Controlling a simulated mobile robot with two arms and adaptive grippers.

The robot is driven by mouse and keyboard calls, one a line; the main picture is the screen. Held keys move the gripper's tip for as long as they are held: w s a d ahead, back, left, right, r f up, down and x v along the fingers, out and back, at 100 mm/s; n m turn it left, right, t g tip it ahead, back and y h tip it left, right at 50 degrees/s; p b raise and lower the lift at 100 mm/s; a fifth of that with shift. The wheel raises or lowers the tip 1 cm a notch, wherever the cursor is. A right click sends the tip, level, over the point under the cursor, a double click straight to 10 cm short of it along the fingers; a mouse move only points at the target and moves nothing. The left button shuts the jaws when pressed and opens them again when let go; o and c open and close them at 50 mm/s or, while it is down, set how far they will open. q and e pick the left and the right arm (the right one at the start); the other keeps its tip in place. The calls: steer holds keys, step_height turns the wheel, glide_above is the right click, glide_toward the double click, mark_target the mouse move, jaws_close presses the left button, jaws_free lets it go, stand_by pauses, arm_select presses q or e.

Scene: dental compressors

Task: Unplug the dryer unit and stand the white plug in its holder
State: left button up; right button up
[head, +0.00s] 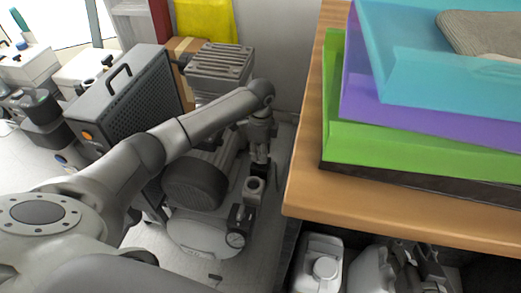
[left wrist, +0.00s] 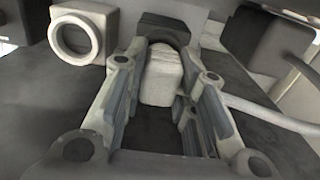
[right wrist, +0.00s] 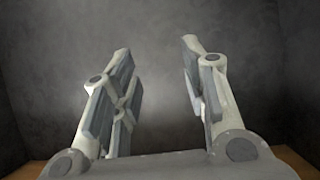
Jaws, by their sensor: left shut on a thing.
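The white plug (left wrist: 162,78) sits between the fingers of my left gripper (left wrist: 160,70), which is shut on it. A dark round socket (left wrist: 165,33) is right behind the plug; I cannot tell whether the plug is still seated in it. A pale ring-shaped opening (left wrist: 76,38), perhaps the holder, is to the left of the plug. In the head view my left gripper (head: 260,153) points down beside the compressor, and the plug is hidden there. My right gripper (right wrist: 157,65) is open and empty in the right wrist view, facing a plain dark surface; the head view does not show it.
A grey box (head: 125,95) with a handle and perforated side stands left of the compressor (head: 200,190). A wooden table (head: 300,190) with stacked coloured trays (head: 420,150) is close on the right. White containers (head: 322,265) stand below it. A pale cable (left wrist: 265,113) runs rightward.

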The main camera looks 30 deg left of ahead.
arm_select(q)
steer(key=shift+f, duration=0.55)
steer(key=o, duration=1.1)
arm_select(e)
steer(key=shift+w+a+r+t, duration=0.2)
steer(key=shift+w+r+t, duration=0.15)
steer(key=shift+r, duration=0.25)
steer(key=shift+w+a+r+t, duration=0.15)
steer(key=shift+w+r+t, duration=0.1)
steer(key=shift+w+r, duration=0.25)
steer(key=shift+s, duration=0.1)
arm_select(q)
steer(key=shift+r, duration=0.15)
step_height(320, 180, up, 12)
